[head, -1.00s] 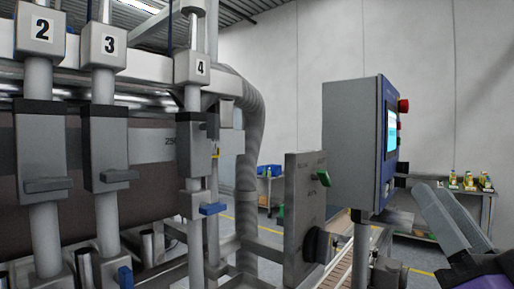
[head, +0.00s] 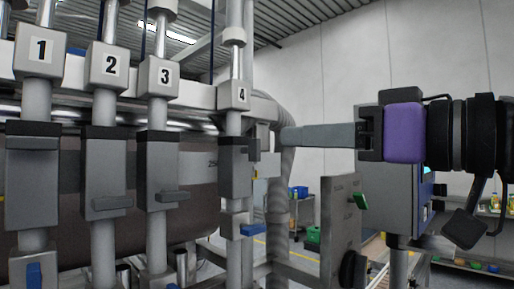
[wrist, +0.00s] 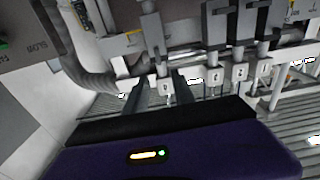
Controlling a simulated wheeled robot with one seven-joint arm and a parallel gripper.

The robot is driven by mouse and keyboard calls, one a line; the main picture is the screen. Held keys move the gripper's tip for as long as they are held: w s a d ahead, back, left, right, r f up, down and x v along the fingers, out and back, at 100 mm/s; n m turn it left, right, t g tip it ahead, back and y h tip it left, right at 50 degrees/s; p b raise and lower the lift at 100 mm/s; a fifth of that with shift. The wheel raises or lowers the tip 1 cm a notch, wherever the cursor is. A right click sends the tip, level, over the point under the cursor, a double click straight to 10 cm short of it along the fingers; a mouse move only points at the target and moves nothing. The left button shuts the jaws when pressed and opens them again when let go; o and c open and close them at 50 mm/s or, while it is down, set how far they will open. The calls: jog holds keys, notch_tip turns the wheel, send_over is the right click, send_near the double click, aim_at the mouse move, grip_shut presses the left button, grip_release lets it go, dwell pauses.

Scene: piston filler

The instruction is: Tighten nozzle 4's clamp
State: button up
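Nozzle 4 (head: 234,95) stands upright behind my gripper's tip in the head view, with its number on a grey block. Its clamp body (head: 234,178) is a grey block below the number, with a dark upper part. I cannot clearly tell how its lever sits. My gripper (head: 284,136) reaches in from the right, purple and black, with its grey fingers pointing left at nozzle 4, above clamp height. In the wrist view the two fingers (wrist: 159,78) are apart, with nozzle 4's number block (wrist: 165,86) seen between them. They appear to hold nothing.
Nozzles 1 (head: 40,50), 2 (head: 108,66) and 3 (head: 158,76) stand left of nozzle 4. A blue handle (head: 252,230) sits below its clamp. A grey hose (head: 281,185), a panel with a green knob (head: 341,225) and a control box (head: 403,160) stand to the right.

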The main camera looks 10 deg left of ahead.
aim_at(259, 148)
jog(key=x, duration=0.2)
jog(key=f+p+x, duration=0.1)
jog(key=x, duration=0.4)
jog(key=shift+w+a+f+p, duration=0.15)
jog(key=shift+w+a+p, duration=0.1)
jog(key=shift+a+p, duration=0.1)
grip_shut()
